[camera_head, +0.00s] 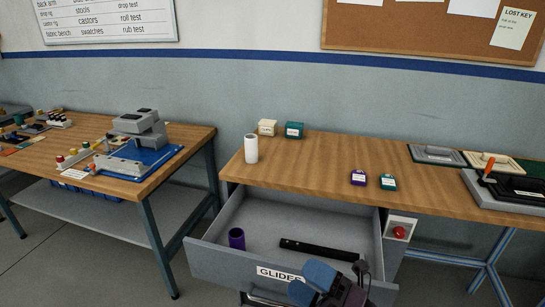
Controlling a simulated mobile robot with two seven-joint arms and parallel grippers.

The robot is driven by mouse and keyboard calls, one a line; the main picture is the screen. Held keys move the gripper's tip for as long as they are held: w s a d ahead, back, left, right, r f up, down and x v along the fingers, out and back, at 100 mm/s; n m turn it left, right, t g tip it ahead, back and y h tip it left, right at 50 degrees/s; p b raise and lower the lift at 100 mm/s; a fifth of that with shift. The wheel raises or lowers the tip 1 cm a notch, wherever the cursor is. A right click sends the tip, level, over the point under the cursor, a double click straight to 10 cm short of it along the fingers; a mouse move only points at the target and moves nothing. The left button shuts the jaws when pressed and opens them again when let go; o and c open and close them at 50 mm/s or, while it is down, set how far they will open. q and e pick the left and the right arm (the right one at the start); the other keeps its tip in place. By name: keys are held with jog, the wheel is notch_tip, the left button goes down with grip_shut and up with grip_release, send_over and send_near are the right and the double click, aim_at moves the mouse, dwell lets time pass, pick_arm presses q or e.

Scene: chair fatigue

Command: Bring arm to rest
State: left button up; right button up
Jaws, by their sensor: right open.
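My right gripper (309,283) is at the bottom middle of the head view, in front of the open drawer (215,258). Its blue-tipped jaws are open, and I see nothing between them. It overlaps the right end of the "GLIDES" label (279,274) in the picture; I cannot tell if it touches the drawer front. My left gripper is not in view.
A purple cylinder (237,239) and a black bar (318,250) are in the drawer. A white cylinder (251,149) and small boxes stand on the wooden bench (325,160). A red button (399,232) is right of the drawer. Another bench (188,141) stands left.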

jog(key=s+d+f+m+t+h+b, duration=0.15)
jog(key=d+f+m+t+h, duration=0.55)
jog(key=d+f+m+h, duration=1.05)
jog(key=s+d+f+m+g, duration=0.2)
jog(key=s+f+m+g, duration=0.1)
jog(key=s+f+m, duration=0.2)
jog(key=s+d+f+m+g+h+b, duration=0.1)
jog(key=s+f+m+g, duration=0.2)
jog(key=s+f+m, duration=0.2)
jog(key=s+m, duration=0.1)
jog(key=m, duration=0.2)
jog(key=shift+d, duration=0.35)
